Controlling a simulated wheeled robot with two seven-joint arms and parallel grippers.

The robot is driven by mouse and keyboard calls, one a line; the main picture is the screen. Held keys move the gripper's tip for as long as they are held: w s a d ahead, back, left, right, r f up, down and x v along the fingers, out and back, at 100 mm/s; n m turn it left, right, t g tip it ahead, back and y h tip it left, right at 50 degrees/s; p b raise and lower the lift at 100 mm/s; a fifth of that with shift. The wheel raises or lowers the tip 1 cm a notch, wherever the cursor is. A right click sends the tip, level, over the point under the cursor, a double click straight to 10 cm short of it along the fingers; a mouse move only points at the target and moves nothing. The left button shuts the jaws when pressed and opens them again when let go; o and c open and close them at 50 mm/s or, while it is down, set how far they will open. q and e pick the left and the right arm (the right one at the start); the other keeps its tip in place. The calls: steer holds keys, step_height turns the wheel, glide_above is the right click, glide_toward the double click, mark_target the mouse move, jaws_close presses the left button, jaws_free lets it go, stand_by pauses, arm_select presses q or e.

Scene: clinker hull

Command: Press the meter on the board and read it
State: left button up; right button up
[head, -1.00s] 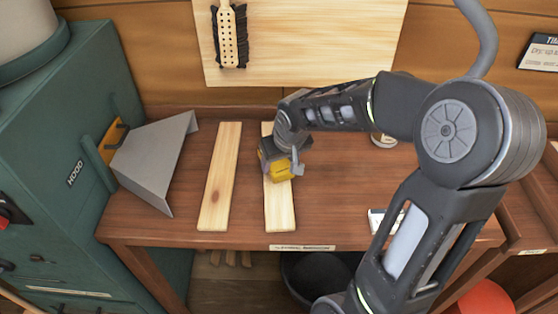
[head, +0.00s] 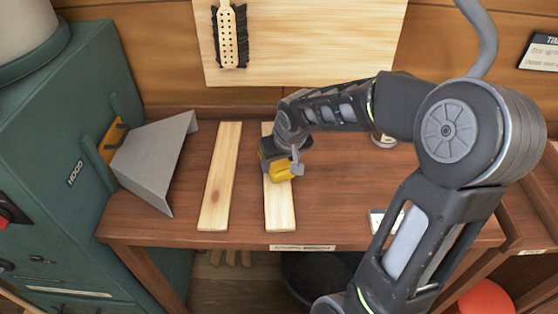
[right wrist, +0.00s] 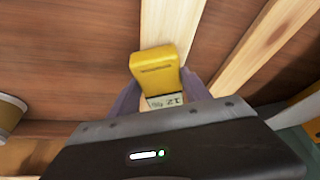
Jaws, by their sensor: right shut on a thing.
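The yellow meter (head: 282,172) is held in my right gripper (head: 291,161), over the right-hand pale board (head: 280,212). Its lower end is at the board's upper face; I cannot tell for sure whether it touches. In the right wrist view the yellow meter (right wrist: 157,68) sits between the fingers of my right gripper (right wrist: 165,95), with the pale board (right wrist: 172,22) beyond it. A small display with dark digits shows at its near end; it looks like 12, but is partly hidden and small. My left gripper is not in view.
A second pale board (head: 220,180) lies to the left on the brown bench (head: 345,215). A grey metal hood (head: 155,160) juts from the green cabinet (head: 75,130) at left. A pale can (head: 384,140) stands behind my arm. A small white item (head: 378,220) lies near the front right.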

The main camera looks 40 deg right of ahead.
mark_target(279, 163)
steer(key=shift+r+p, duration=2.75)
steer(key=shift+r, duration=1.25)
